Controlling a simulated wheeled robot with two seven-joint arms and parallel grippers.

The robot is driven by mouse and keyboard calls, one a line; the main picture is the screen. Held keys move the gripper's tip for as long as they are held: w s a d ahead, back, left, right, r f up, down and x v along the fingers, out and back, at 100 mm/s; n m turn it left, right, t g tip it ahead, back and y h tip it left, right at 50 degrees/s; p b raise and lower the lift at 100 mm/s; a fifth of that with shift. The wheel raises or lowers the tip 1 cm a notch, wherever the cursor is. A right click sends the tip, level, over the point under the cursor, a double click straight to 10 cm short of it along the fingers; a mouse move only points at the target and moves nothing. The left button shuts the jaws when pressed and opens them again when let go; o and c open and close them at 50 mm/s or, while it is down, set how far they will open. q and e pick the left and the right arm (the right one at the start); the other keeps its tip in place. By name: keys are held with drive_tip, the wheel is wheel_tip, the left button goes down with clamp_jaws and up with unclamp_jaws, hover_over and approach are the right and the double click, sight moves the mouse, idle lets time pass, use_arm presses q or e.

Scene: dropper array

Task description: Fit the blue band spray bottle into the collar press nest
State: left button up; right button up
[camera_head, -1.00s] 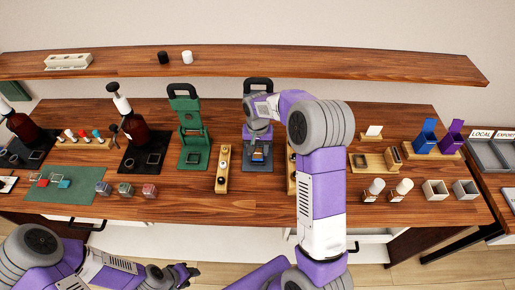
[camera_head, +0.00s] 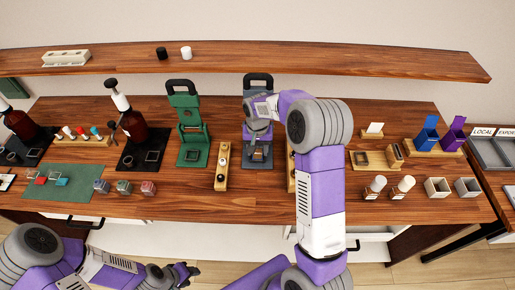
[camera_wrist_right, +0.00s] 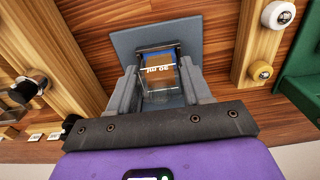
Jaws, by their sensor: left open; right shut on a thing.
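The spray bottle (camera_wrist_right: 158,75), amber with a blue band and a white label, sits between the fingers of my right gripper (camera_wrist_right: 158,88), which is shut on it. It is over or in the nest of the dark blue-grey press (camera_wrist_right: 126,42); I cannot tell how deep it sits. In the head view my right gripper (camera_head: 258,138) reaches down in front of this press, whose black handle (camera_head: 258,78) rises behind, and mostly hides the bottle. My left gripper (camera_head: 184,273) is open and empty, low in front of the table.
A green press (camera_head: 188,125) stands to the left, with a wooden strip (camera_head: 222,166) between. Another wooden strip (camera_head: 291,170) is close on the right, partly behind my arm. Two white-capped bottles (camera_head: 376,187) stand at the front right. A shelf (camera_head: 230,58) runs along the back.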

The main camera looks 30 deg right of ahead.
drive_tip(key=o, duration=1.1)
drive_tip(key=shift+c, duration=0.2)
wheel_tip(320, 180, up, 8)
drive_tip(key=shift+f+p, duration=0.25)
drive_tip(key=shift+p, duration=0.2)
